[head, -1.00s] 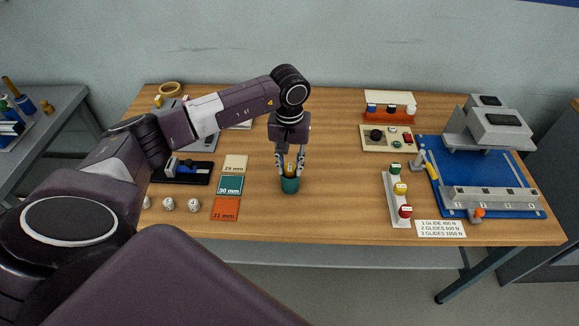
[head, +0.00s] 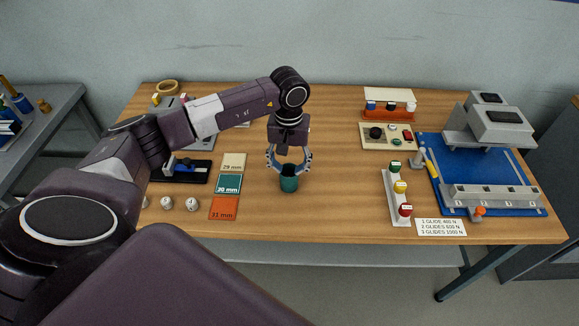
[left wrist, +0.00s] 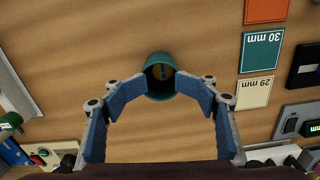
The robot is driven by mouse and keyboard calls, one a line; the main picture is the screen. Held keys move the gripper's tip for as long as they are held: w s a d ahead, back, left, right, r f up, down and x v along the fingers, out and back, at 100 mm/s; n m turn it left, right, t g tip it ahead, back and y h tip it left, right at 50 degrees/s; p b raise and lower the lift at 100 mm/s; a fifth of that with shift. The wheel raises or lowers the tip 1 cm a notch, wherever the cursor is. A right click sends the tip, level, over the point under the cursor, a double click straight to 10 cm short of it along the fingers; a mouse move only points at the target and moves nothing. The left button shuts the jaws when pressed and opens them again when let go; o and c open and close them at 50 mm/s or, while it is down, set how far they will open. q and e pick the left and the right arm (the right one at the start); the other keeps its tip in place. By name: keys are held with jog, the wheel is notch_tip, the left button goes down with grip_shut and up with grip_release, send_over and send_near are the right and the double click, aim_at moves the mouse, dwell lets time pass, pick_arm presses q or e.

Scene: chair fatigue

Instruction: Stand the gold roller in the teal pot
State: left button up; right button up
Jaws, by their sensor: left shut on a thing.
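The teal pot (head: 289,184) stands upright on the wooden table, below my left gripper (head: 289,164). In the left wrist view the teal pot (left wrist: 158,91) has its mouth facing me. A gold round end with a dark centre, which looks like the gold roller (left wrist: 163,72), shows inside it. In the head view the roller is not visible. My left gripper (left wrist: 164,84) has its fingers bowed wide, with the tips bent inward to both sides of the pot's rim, shut on the pot. My right gripper is out of view.
Size cards (head: 229,184) and several white dice-like pieces (head: 193,204) lie left of the pot. The table between pot and rack is clear.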

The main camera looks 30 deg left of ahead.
pick_arm(q)
jog(key=shift+s+r+p, duration=0.1)
jog(key=shift+r+p, duration=0.15)
jog(key=shift+p, duration=0.2)
jog(key=shift+r+p, duration=0.45)
jog(key=shift+p, duration=0.05)
jog(key=shift+w+a+r+b, duration=0.2)
jog(key=shift+r+b, duration=0.3)
jog(key=shift+b, duration=0.2)
notch_tip(320, 180, up, 11)
jog(key=b, duration=0.2)
jog(key=shift+b, duration=0.3)
jog(key=shift+d, duration=0.1)
